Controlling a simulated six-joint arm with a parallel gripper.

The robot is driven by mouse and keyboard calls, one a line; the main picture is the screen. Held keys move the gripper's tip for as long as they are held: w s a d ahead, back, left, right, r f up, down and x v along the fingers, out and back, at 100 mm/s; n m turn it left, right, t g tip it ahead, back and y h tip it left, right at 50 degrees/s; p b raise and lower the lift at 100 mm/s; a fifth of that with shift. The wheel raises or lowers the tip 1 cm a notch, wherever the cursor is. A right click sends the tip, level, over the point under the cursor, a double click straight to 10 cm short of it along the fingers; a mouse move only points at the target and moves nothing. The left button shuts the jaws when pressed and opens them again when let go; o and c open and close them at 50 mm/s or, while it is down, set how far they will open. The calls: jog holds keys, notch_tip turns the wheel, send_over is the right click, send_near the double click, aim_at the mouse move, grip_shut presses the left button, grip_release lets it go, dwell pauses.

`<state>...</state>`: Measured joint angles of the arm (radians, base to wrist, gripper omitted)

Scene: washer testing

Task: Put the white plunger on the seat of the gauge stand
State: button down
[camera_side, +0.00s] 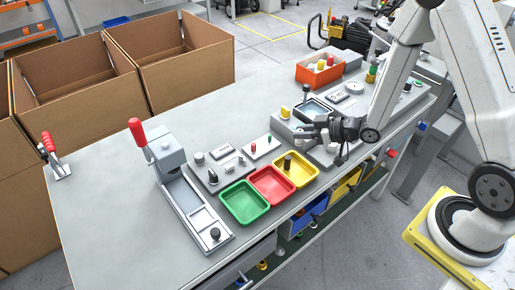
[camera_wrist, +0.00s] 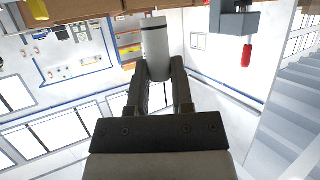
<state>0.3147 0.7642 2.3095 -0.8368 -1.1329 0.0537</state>
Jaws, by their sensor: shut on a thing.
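My gripper (camera_side: 304,132) is level above the table and points left in the side view, near the yellow tray. In the wrist view its two fingers (camera_wrist: 160,85) are shut on the white plunger (camera_wrist: 156,45), a pale cylinder with a dark band near one end. The plunger is hard to make out in the side view. I cannot tell for sure which fixture is the gauge stand. A grey fixture with a red handle (camera_side: 168,152) stands at the left of the table, with a long slotted base; its block and handle also show in the wrist view (camera_wrist: 236,22).
Green (camera_side: 243,217), red (camera_side: 262,193) and yellow (camera_side: 305,181) trays lie along the front edge. A grey block with a yellow knob (camera_side: 285,112) stands behind my gripper. An orange bin (camera_side: 313,78) is at the back.

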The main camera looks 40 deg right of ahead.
jog(key=w+a+r+m+t+h, duration=0.1)
jog(key=w+r+m+h, duration=0.4)
jog(key=r+h, duration=0.1)
jog(key=shift+w+r+m+t, duration=0.15)
jog(key=shift+r+m+t, duration=0.25)
jog(key=shift+r, duration=0.35)
jog(key=shift+a, duration=0.1)
jog(key=shift+f, duration=0.1)
jog(key=s+f+n+g+y, duration=0.2)
jog(key=s+f+n+y, duration=0.5)
jog(key=s+f+y, duration=0.1)
jog(key=shift+s+d+f+n+g, duration=0.3)
jog(key=shift+s+d+f+g, duration=0.1)
jog(key=shift+f, duration=0.2)
jog(key=shift+f, duration=0.15)
jog(key=shift+f, duration=2.75)
